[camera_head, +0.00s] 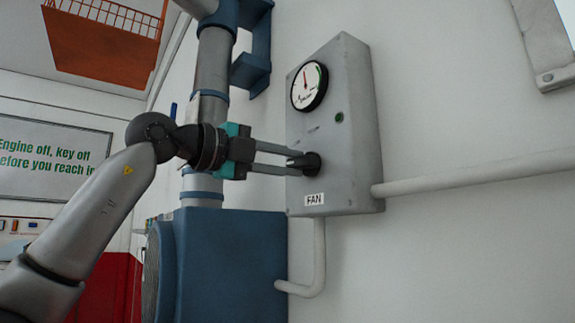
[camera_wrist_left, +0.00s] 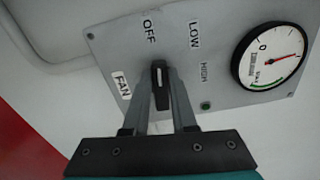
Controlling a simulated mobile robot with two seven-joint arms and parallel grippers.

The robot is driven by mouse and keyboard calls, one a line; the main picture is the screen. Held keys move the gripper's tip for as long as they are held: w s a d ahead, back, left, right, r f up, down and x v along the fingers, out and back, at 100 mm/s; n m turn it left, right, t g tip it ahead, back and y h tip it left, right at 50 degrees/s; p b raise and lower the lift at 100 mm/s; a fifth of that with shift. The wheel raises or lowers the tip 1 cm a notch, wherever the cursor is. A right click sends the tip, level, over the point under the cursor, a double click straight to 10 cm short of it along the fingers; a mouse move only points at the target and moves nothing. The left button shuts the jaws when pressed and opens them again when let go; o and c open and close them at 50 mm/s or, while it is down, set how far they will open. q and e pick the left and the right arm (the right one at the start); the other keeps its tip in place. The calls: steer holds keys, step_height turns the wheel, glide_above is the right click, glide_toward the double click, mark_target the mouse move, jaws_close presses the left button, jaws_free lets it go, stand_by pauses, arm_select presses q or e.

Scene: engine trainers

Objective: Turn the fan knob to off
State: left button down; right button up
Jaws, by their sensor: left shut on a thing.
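The fan knob (camera_head: 306,163) is black and sits low on the front of a grey wall box (camera_head: 353,110), above a white FAN label (camera_head: 314,199). My left gripper (camera_head: 295,162) reaches in from the left with its two fingers shut on the knob. In the left wrist view the knob (camera_wrist_left: 160,83) stands between the fingers, and its white mark points up, roughly toward the OFF label (camera_wrist_left: 150,29). The LOW label (camera_wrist_left: 194,35) and HIGH label (camera_wrist_left: 203,71) are to the right of that. The fingers partly cover the knob's sides.
A round gauge (camera_head: 309,86) with a red needle and a small green lamp (camera_head: 339,118) are above the knob. A blue machine (camera_head: 235,262) stands below left. A grey pipe (camera_head: 470,174) runs right from the box. An orange basket (camera_head: 105,38) hangs upper left.

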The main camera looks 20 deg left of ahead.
arm_select(q)
steer(key=shift+n, duration=0.6)
steer(key=c, duration=0.7)
jaws_free()
steer(key=shift+f, duration=0.1)
steer(key=b+v, duration=0.3)
steer(key=v, duration=1.2)
steer(key=shift+a, duration=0.1)
